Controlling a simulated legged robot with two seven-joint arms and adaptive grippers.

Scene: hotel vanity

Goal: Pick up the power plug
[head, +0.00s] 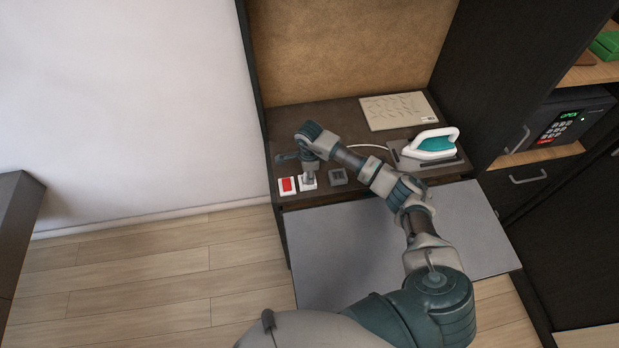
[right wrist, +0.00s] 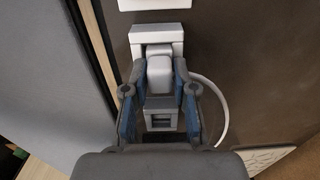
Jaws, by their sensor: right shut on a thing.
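The white power plug (right wrist: 159,70) is between the fingers of my right gripper (right wrist: 158,84) in the right wrist view. The fingers are shut on its sides. A white cord (right wrist: 222,103) curves along the right of the gripper. A pale square socket plate (right wrist: 174,33) lies right by the plug; I cannot tell whether the plug is still seated in it. In the head view my right gripper (head: 309,174) points down at the plate (head: 306,186) near the counter's front edge, and the plug is hidden there. My left gripper is not in view.
A white plate with a red switch (head: 287,185) sits left of the gripper, and a grey square fitting (head: 337,176) sits right. A teal and white iron (head: 435,148) and a paper sheet (head: 398,111) are on the dark counter (head: 285,118). A safe (head: 565,125) stands right.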

